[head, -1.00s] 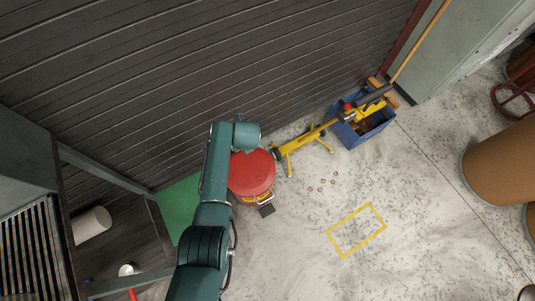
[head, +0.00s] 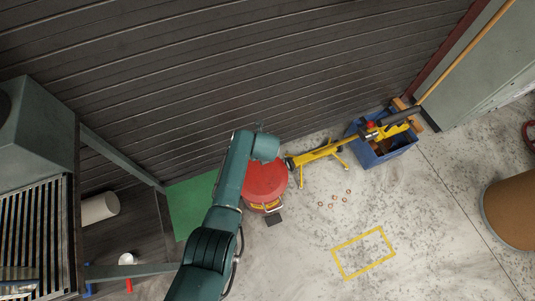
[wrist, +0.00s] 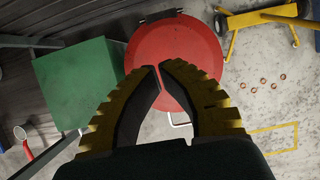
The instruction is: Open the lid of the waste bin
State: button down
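The waste bin has a round red lid (head: 266,182), which looks closed. In the wrist view the lid (wrist: 195,40) fills the upper middle, with the handle (wrist: 180,122) partly behind the right finger. My gripper (wrist: 160,68) is over the lid, fingertips almost together, nothing seen between them. Whether the tips touch the lid cannot be told.
A green box (head: 192,205) stands left of the bin. A yellow stand (head: 318,155) is close on its right, then a blue crate (head: 384,153) with tools. Several small rings lie on the floor near a yellow floor marking (head: 363,253). A dark slatted wall (head: 200,80) runs behind.

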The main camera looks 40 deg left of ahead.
jog(key=s+d+r+p, duration=0.2)
jog(key=d+r+p, duration=0.4)
jog(key=p, duration=0.1)
jog(key=shift+s+r+p, duration=0.2)
jog(key=shift+s+p, duration=0.2)
